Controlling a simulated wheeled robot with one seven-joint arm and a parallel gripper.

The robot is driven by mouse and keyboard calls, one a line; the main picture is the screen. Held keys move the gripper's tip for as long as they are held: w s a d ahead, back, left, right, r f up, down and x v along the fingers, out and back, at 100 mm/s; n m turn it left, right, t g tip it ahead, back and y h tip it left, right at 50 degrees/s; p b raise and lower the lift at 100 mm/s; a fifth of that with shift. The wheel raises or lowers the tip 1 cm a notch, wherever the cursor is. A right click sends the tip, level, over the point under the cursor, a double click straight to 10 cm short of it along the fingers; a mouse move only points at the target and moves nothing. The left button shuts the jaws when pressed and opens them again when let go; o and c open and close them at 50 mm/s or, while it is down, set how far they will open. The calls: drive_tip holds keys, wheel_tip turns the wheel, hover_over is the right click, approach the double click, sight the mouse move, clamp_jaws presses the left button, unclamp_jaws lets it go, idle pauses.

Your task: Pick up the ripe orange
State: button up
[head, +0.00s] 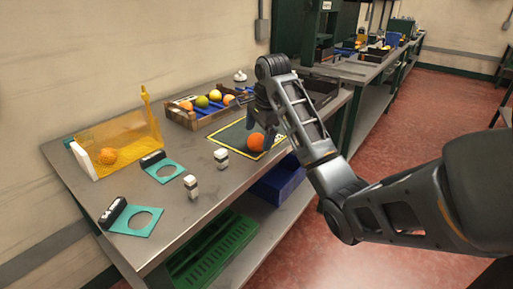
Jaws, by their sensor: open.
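A round orange fruit (256,142) lies on a dark mat with a yellow border (232,140) at the right part of the metal table. My gripper (263,122) is open and points down just above and behind this orange; its fingers are small and dark here, and I cannot tell whether they touch the fruit. A wooden crate (207,119) behind the mat holds several fruits, including an orange (186,105), a yellow-green one (202,102) and a reddish-orange one (228,99). Another orange (107,156) sits by a translucent yellow bin (135,138) at the left.
Two teal plates with round holes (165,171) (140,220) lie on the table with black devices. Two small pale blocks (221,157) (191,186) stand in front of the mat. Green and blue bins (278,184) sit on the shelf below. Bare table lies around the blocks.

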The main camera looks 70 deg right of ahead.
drive_tip(key=shift+x, duration=1.1)
drive_tip(key=shift+c, duration=0.2)
drive_tip(key=c, duration=1.2)
drive_tip(key=shift+o, duration=0.2)
drive_tip(key=shift+r, duration=0.1)
